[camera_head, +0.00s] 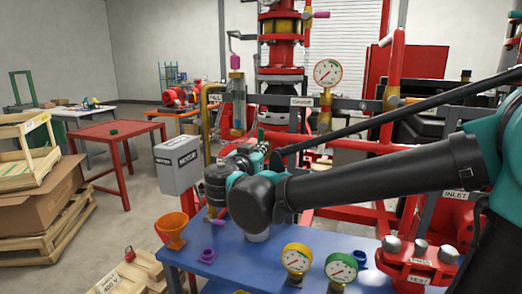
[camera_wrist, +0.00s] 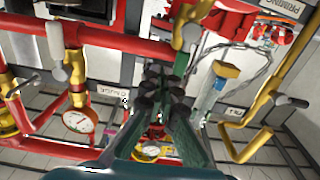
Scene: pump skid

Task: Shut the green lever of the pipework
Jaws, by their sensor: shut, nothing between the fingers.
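A narrow green piece (camera_head: 261,134), which looks like the green lever, stands upright by the red pipework in the head view, just beyond my gripper (camera_head: 266,150). In the wrist view a green upright part (camera_wrist: 181,64) shows right behind the fingertips of my gripper (camera_wrist: 160,92). My gripper is shut with nothing between its fingers. Its fingers hide the lower part of the green piece, so I cannot tell whether they touch it. The red pipework (camera_wrist: 120,42) runs across the wrist view.
A pressure gauge on the pipework (camera_head: 328,73) stands right of my gripper. A grey box (camera_head: 177,165) is to the left. A blue table (camera_head: 220,265) below holds an orange funnel (camera_head: 172,229) and gauges (camera_head: 296,258). Yellow pipe (camera_wrist: 245,150) bends at the right of the wrist view.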

